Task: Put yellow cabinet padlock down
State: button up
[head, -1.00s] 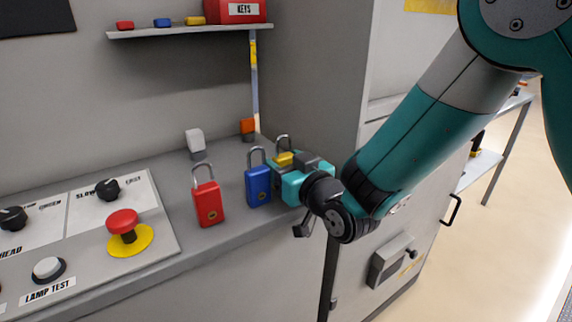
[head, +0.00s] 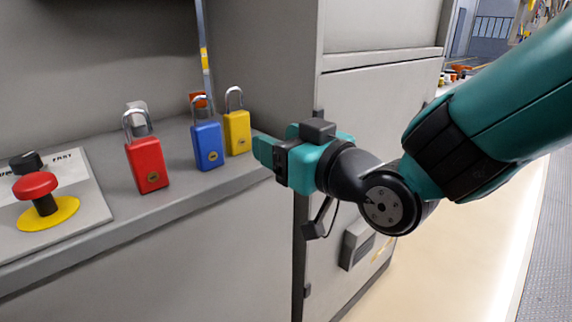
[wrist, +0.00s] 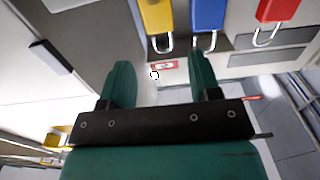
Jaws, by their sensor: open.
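The yellow padlock (head: 237,132) stands upright on the grey ledge (head: 185,200), at the right end of a row of padlocks. Its shackle points up. My gripper (head: 268,152) is to the right of it and apart from it, with open, empty jaws. In the wrist view the yellow padlock (wrist: 157,18) shows at the top, beyond the two spread fingertips of my gripper (wrist: 162,75). Nothing lies between the fingers.
A blue padlock (head: 207,145) stands just left of the yellow one, and a red padlock (head: 146,164) farther left. A red mushroom button (head: 36,187) is on the panel at far left. A grey cabinet (head: 385,120) stands behind my arm.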

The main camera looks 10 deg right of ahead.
jog(key=shift+s+d, duration=0.15)
jog(key=s+d+f+g+h, duration=0.3)
jog(key=s+d+f+g, duration=0.1)
jog(key=s+g, duration=0.3)
jog(key=s+d+f+g+h, duration=0.2)
jog(key=s+d+f+g, duration=0.2)
jog(key=s+g, duration=0.4)
jog(key=s, duration=0.3)
jog(key=shift+d+f+h, duration=0.3)
jog(key=shift+h, duration=0.1)
jog(key=shift+s, duration=0.1)
